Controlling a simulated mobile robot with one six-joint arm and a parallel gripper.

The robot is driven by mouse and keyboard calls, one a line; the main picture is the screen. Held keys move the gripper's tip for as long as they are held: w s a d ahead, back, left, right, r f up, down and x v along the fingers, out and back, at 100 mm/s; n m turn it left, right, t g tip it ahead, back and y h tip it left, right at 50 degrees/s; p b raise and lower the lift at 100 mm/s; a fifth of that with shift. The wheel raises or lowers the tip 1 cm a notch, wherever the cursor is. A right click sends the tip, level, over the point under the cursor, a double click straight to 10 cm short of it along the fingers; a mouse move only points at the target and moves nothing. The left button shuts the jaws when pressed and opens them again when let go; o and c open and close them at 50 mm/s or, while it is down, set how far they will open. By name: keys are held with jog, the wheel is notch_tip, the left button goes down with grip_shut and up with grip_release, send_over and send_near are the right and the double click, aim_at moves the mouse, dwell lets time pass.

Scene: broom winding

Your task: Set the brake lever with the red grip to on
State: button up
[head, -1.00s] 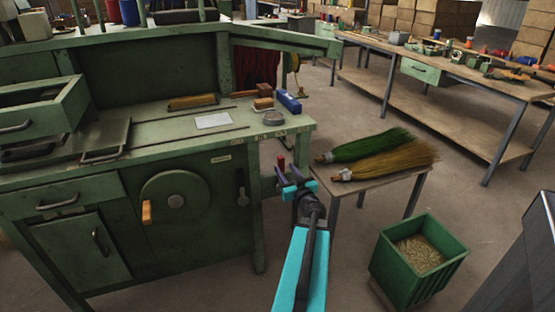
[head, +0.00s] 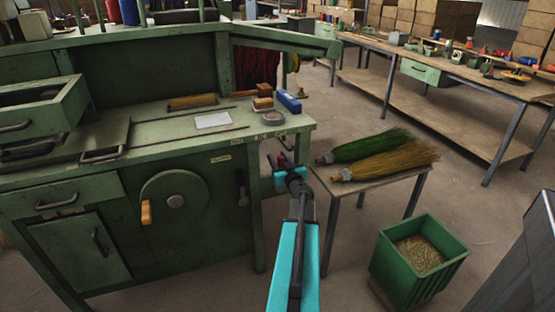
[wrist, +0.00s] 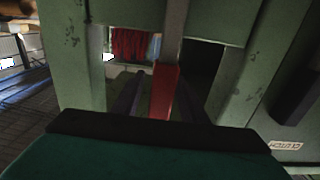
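The brake lever has a red grip (wrist: 165,90) at the end of a grey bar (wrist: 175,35) in the wrist view. A small part of the red grip (head: 283,159) shows at the right end of the green machine in the head view, mostly behind my gripper. My gripper (head: 280,167) is at the lever. In the wrist view its two dark fingers (wrist: 160,105) are apart, one on each side of the red grip, with gaps visible. I cannot tell how deep the grip sits between them. No on or off marking for this lever is readable.
The green machine frame (wrist: 75,50) stands close on both sides of the lever. A clutch label (wrist: 285,145) is at the right in the wrist view. A small table (head: 385,178) with two brooms and a green bin (head: 418,250) stand to the right of my arm.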

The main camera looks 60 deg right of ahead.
jog(key=shift+w, duration=0.1)
grip_shut()
jog(key=shift+d, duration=0.1)
